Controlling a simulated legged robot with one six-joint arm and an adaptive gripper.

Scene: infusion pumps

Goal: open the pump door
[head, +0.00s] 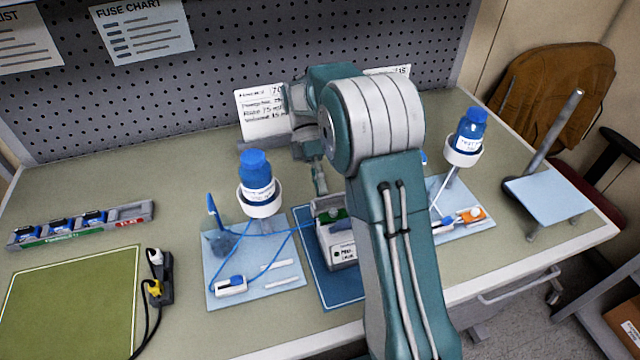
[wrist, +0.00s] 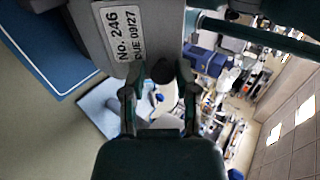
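The pump (head: 342,238) is a grey box with a green part on top and a white label on its front. It stands on a dark blue mat (head: 312,278), and my arm covers its right side. In the wrist view a grey housing (wrist: 88,30) with a "No. 246" label fills the upper left. My gripper (wrist: 160,68) has its fingers spread, with a dark rounded knob (wrist: 162,72) showing between the tips; I cannot tell whether they touch it. In the head view my gripper (head: 319,182) hangs above and behind the pump. I cannot make out the door's state.
A blue-capped bottle (head: 256,172) on a stand is left of the pump, with blue tubing over a light tray (head: 250,290). Another bottle (head: 470,128) stands right. A rack of blue-topped items (head: 82,224) and a green mat (head: 70,300) lie left. A pegboard (head: 230,65) closes the back.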

